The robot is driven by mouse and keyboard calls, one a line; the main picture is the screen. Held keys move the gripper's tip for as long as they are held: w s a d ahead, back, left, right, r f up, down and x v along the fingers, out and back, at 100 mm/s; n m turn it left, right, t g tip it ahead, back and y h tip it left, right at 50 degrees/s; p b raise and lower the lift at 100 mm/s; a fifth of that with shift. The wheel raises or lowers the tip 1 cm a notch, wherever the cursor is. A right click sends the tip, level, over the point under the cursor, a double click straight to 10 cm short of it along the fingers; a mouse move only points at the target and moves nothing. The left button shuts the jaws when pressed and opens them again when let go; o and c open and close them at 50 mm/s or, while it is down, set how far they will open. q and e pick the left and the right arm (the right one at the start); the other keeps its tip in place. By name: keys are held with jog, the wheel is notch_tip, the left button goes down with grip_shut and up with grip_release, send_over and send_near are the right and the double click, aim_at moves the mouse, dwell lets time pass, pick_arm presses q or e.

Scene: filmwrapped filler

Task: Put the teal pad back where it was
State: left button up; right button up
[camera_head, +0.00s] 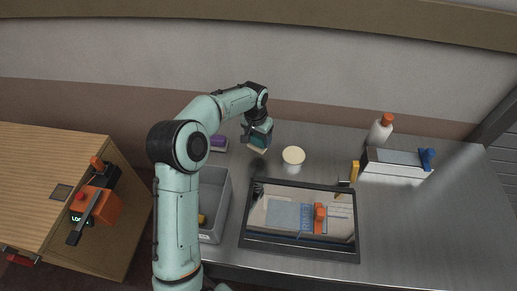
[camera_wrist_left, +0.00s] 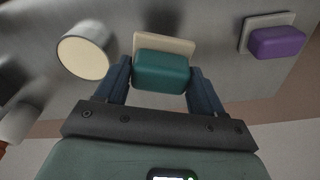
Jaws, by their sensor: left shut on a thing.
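The teal pad (camera_wrist_left: 161,72) sits between the two fingers of my left gripper (camera_wrist_left: 160,84), which is shut on it. A cream plate (camera_wrist_left: 165,42) shows right behind the pad; I cannot tell whether they touch. In the head view my left gripper (camera_head: 257,134) is at the back of the metal table, with the teal pad (camera_head: 259,140) below it and the cream edge under that. The purple pad (camera_head: 218,141) on its own pale plate lies to the left; it also shows in the left wrist view (camera_wrist_left: 277,41). My right gripper is not in view.
A round cream-topped cylinder (camera_head: 293,155) stands just right of the gripper. A white bottle (camera_head: 379,133) and a white box (camera_head: 393,178) stand right. The table's far right is clear.

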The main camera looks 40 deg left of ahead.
aim_at(258, 148)
pick_arm(q)
notch_tip(258, 148, down, 6)
jog(key=shift+f, duration=0.1)
jog(key=shift+c, duration=0.3)
jog(key=o, duration=1)
jog(key=r, duration=0.4)
jog(key=s+r, duration=0.1)
jog(key=r, duration=0.7)
jog(key=shift+s+d+r, duration=0.1)
jog(key=shift+s, duration=0.1)
